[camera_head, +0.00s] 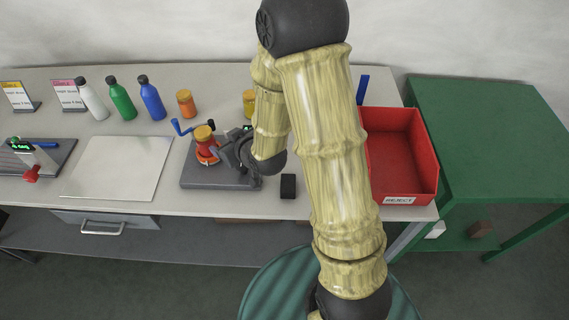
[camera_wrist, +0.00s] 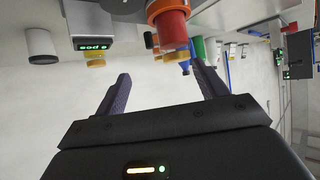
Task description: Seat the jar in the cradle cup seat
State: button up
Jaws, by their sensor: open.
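The jar (camera_head: 204,135) has a red body and an orange-yellow lid. It stands upright, as far as I can tell, in the orange ring of the cradle cup seat (camera_head: 208,158) on a dark grey base. The wrist view is upside down; there the jar (camera_wrist: 173,32) hangs lid-down from the orange ring (camera_wrist: 163,8). My gripper (camera_head: 226,152) is beside the jar, on its right. Its two dark fingers (camera_wrist: 160,82) are apart with nothing between them, and the jar is beyond the fingertips. The jar's bottom is hidden inside the ring.
A blue-handled lever (camera_head: 183,127) rises beside the cradle. Orange-lidded jars (camera_head: 186,103) and white, green and blue bottles (camera_head: 122,104) stand behind. A small black block (camera_head: 288,186) lies to the right, then the red reject bin (camera_head: 402,155). A pale board (camera_head: 118,167) lies left.

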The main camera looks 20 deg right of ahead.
jog(key=s+d+r+m+g+h, duration=0.2)
jog(key=s+d+g, duration=0.2)
jog(key=s, duration=0.4)
jog(key=s+d+r+m+g+h, duration=0.2)
jog(key=s+d+g, duration=0.2)
jog(key=s+d, duration=0.3)
jog(key=shift+s+d+r, duration=0.3)
jog(key=shift+s+r, duration=0.05)
jog(key=shift+s, duration=0.55)
